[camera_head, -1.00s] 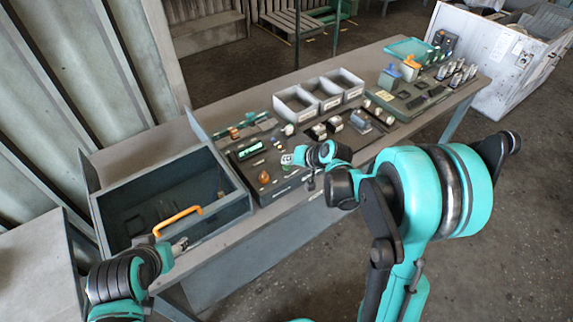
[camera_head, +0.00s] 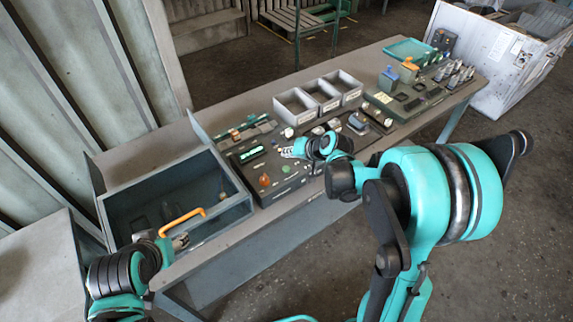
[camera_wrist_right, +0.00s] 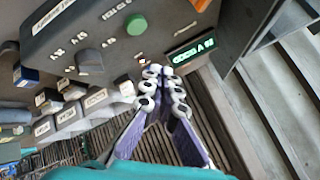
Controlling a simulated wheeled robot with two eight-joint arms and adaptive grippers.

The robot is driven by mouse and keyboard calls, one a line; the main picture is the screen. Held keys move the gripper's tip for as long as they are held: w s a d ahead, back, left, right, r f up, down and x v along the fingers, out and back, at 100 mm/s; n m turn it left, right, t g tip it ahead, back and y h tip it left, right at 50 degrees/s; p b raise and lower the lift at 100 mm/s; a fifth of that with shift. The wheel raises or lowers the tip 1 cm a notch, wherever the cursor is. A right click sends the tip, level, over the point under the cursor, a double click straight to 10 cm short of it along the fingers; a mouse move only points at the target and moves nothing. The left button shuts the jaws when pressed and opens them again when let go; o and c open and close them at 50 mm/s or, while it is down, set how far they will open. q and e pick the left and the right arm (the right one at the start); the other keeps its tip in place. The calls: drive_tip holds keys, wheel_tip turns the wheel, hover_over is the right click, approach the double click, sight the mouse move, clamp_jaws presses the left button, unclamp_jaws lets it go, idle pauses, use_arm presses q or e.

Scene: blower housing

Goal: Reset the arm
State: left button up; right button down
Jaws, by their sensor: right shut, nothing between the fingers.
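My right arm reaches in from the right over the bench. Its gripper (camera_head: 287,152) is shut and empty above the dark control panel (camera_head: 284,186), close to the green display and the orange knob (camera_head: 264,181). In the right wrist view the fingers (camera_wrist_right: 161,74), with purple pads and white rollers, come together at their tips. The panel's green button (camera_wrist_right: 136,24) and lit display (camera_wrist_right: 194,50) lie beyond them. My left gripper (camera_head: 180,241) is at the lower left, beside the orange handle (camera_head: 182,220) of the open grey box; whether its fingers are open cannot be made out.
The grey open-topped box (camera_head: 226,211) stands at the bench's left end, with dim shapes inside. Grey bins (camera_head: 297,105) stand behind the panel. Another device (camera_head: 405,98) with blue and orange parts is farther right. A white crate (camera_head: 490,62) stands beyond the bench.

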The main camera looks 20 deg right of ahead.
drive_tip(key=shift+r, duration=0.35)
use_arm(q)
drive_tip(key=shift+r, duration=0.15)
use_arm(e)
drive_tip(key=shift+f, duration=0.1)
drive_tip(key=shift+s+a, duration=0.1)
drive_tip(key=shift+s, duration=0.15)
use_arm(q)
wheel_tip(320, 180, down, 8)
drive_tip(key=b, duration=0.8)
use_arm(e)
drive_tip(key=s+f+n+g+h, duration=0.1)
drive_tip(key=s+n+h, duration=0.2)
drive_tip(key=s, duration=2.1)
drive_tip(key=shift+s+f+n+h, duration=0.15)
drive_tip(key=shift+s+n+h, duration=0.15)
drive_tip(key=shift+n+h, duration=0.15)
use_arm(q)
drive_tip(key=shift+c, duration=0.4)
